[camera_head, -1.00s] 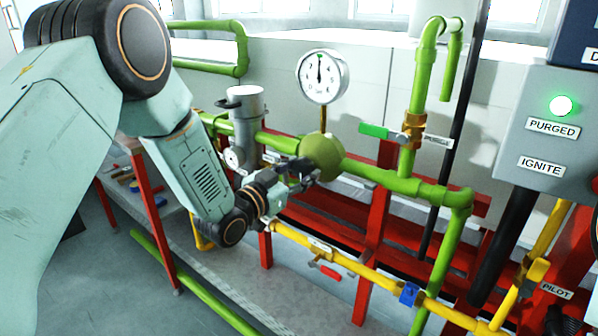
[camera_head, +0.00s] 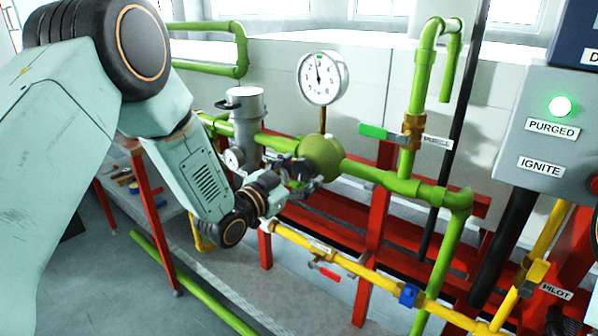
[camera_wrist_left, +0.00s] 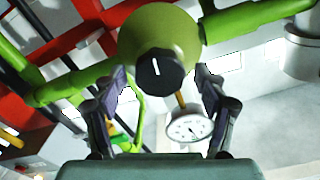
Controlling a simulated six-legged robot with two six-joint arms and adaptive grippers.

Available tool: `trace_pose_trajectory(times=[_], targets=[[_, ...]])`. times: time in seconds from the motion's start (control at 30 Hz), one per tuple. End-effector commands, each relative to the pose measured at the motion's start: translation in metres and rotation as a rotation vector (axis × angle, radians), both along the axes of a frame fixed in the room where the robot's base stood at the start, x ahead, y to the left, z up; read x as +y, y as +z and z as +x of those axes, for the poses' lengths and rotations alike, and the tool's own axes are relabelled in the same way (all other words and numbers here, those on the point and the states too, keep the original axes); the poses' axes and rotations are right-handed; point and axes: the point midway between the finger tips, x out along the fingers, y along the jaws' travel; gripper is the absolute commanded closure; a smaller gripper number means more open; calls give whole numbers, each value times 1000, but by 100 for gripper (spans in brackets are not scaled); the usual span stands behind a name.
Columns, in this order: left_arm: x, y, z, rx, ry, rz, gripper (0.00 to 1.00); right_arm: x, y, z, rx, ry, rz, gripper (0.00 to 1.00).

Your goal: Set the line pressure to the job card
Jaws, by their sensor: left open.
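A round white pressure gauge (camera_head: 322,77) stands above the green pipe. Its black needle points nearly straight up, slightly left. Below it is the round green regulator (camera_head: 321,156), also in the left wrist view (camera_wrist_left: 165,35), where its black knob (camera_wrist_left: 160,72) with a white mark faces me. My left gripper (camera_head: 304,178) is at the regulator's front left. In the left wrist view my left gripper (camera_wrist_left: 160,95) is open, with one finger on each side of the knob and a gap on both sides. The job card is not in view. My right gripper is not in view.
A green-handled valve (camera_head: 385,132) labelled PURGE sits right of the regulator. A yellow pipe (camera_head: 345,262) with a red handle runs below. A grey panel (camera_head: 550,130) with a lit green PURGED lamp stands at right. Red frame posts (camera_head: 374,240) surround the pipes.

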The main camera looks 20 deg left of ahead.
Motion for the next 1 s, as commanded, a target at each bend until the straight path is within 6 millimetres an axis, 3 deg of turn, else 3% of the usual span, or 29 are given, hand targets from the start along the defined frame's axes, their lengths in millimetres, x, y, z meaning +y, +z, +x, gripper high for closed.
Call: trace_pose_trajectory(times=[0.27,0.8,1.0], targets=[[3,-1,-5,3,1,-1,28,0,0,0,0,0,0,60],[33,0,-88,1,3,-7,28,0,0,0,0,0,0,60],[40,-1,-104,3,5,-3,28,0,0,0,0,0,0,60]])
